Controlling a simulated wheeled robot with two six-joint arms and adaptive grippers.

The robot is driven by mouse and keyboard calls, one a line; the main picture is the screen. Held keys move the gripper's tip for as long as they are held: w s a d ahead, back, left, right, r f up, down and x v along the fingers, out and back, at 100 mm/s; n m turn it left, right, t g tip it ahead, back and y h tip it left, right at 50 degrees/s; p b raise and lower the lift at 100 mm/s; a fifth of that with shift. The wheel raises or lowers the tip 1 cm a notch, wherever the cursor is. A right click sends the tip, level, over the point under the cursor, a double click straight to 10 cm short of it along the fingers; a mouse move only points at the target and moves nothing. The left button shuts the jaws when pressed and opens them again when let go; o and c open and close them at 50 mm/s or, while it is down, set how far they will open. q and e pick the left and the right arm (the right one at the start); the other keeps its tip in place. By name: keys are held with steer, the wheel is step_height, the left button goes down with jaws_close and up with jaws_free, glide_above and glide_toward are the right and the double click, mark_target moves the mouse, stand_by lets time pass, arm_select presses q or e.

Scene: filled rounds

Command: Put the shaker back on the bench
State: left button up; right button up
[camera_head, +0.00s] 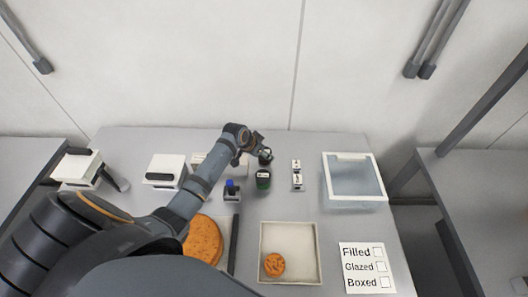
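My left arm comes in from the left, and its gripper (258,147) is over the back middle of the grey bench (130,142). A small dark round item (266,157) is right at its fingertips; I cannot tell whether it is held or stands on the bench. Which of the two is the shaker is not clear. The fingers are too small and dark to tell open from shut. My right gripper is not in view.
A shallow tray (312,238) holds a small orange round (274,265). A large orange round (204,240) lies left of it. A blue-topped item (231,192), white switch-like blocks (297,176), a clear bin (354,205) and a checklist card (366,268) stand around.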

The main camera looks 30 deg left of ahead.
arm_select(q)
steer(key=o, duration=0.4)
steer(key=shift+r, duration=0.25)
steer(key=b+v, duration=0.1)
steer(key=v, duration=1)
steer(key=shift+s+r, duration=0.25)
steer(key=shift+r, duration=0.1)
steer(key=shift+a, duration=0.1)
